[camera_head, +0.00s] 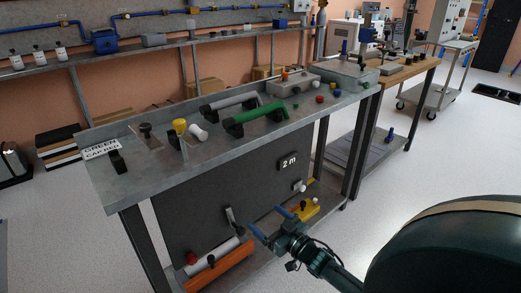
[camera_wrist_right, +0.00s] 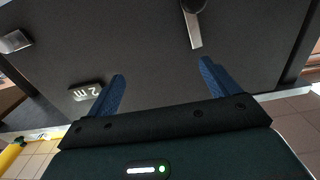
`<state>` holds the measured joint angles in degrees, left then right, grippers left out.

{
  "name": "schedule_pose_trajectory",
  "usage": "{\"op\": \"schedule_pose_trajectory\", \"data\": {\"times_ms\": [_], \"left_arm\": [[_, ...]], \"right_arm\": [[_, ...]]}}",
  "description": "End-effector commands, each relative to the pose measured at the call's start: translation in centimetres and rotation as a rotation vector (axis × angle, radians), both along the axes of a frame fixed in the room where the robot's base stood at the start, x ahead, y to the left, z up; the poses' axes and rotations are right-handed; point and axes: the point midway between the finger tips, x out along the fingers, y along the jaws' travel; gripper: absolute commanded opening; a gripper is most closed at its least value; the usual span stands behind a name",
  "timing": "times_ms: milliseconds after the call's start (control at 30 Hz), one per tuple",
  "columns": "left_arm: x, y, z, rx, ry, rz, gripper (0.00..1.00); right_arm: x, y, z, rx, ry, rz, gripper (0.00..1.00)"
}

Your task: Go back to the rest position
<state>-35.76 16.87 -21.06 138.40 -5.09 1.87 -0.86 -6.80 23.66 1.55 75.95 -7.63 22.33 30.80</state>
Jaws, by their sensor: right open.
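My right gripper (camera_head: 268,222) is in front of the dark panel (camera_head: 240,175) under the grey workbench (camera_head: 140,190). It also shows in the right wrist view (camera_wrist_right: 160,85), with its two blue fingers spread wide and nothing between them. My left gripper is not in view.
On the bench lie a green-handled part (camera_head: 262,114), a grey tube (camera_head: 230,104) and a yellow-topped part (camera_head: 180,128). An orange part (camera_head: 222,268) and a yellow part (camera_head: 303,209) lie low by the panel. A wooden table (camera_head: 408,72) and a cart (camera_head: 440,95) stand right. Pale floor is open at left and right.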

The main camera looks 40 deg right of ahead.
Motion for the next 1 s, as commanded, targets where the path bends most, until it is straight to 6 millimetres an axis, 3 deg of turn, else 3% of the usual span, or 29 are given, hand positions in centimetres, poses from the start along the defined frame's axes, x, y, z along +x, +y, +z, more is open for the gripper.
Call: {"op": "schedule_pose_trajectory", "data": {"times_ms": [233,367,600,800,1000], "left_arm": [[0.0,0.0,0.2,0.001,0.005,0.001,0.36],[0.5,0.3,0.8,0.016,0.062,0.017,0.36],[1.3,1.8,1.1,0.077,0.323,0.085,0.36],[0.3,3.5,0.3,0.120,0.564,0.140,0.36],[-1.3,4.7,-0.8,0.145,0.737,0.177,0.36]], "right_arm": [[-0.1,0.2,0.2,-0.001,0.005,0.001,0.87],[-1.2,2.2,1.7,-0.008,0.049,0.007,0.87],[-7.3,10.8,7.2,-0.042,0.253,0.049,0.87],[-13.6,18.1,13.3,-0.061,0.433,0.116,0.87],[-18.2,22.6,18.2,-0.069,0.558,0.182,0.87]]}}
